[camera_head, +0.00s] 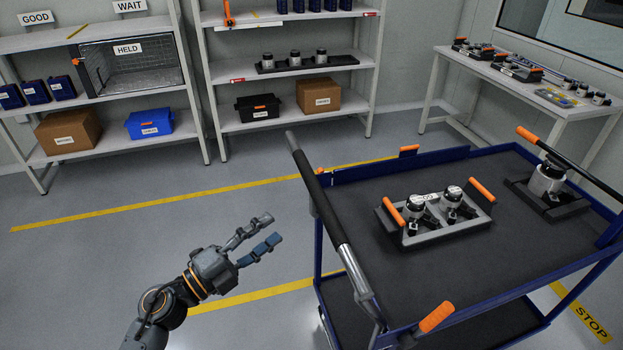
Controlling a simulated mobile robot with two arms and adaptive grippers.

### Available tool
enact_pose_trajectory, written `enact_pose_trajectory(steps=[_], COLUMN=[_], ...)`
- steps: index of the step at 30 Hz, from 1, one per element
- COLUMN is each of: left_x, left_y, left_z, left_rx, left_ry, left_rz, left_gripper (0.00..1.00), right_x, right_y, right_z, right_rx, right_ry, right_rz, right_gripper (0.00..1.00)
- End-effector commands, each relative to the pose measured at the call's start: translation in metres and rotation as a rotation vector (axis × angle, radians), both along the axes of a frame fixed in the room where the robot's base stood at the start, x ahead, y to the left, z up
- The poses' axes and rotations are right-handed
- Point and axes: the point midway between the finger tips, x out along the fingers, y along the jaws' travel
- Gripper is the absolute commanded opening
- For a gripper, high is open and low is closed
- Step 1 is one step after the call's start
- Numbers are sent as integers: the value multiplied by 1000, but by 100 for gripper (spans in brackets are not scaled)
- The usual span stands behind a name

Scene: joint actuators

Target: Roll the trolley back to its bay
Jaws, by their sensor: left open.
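The trolley (395,265) stands at the right, with a blue frame, a dark top deck and a lower shelf. Its near push handle (335,225) is a dark bar along the left side; another dark bar is at the far right. A grey tray with orange handles (430,235) holds two silver actuators on the deck. Another actuator (547,178) sits in a dark holder at the deck's right. My left gripper (268,232) is open and empty, left of the push handle and apart from it. My right gripper is not in view.
Yellow floor lines (130,207) run behind and beside the trolley; a yellow STOP mark (592,322) is at the lower right. Shelves (215,78) line the back wall. A workbench (520,80) with parts stands at the back right. Floor at the left is clear.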

Motion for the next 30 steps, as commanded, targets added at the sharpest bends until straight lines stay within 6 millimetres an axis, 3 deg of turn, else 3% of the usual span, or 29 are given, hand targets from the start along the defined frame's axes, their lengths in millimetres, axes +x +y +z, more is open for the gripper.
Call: enact_pose_trajectory(steps=[10,14,21,30], left_x=[38,56,80,88], left_y=[-44,-65,-92,-101], left_z=[15,20,24,24], left_rx=[-4,-5,-4,-2], left_ry=[-2,-2,-1,0], left_rz=[0,0,2,2], left_gripper=[46,46,46,46], right_x=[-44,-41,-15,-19], right_y=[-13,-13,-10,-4], right_z=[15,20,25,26], right_rx=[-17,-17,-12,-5], right_ry=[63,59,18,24], right_rz=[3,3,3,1], right_gripper=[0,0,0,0])
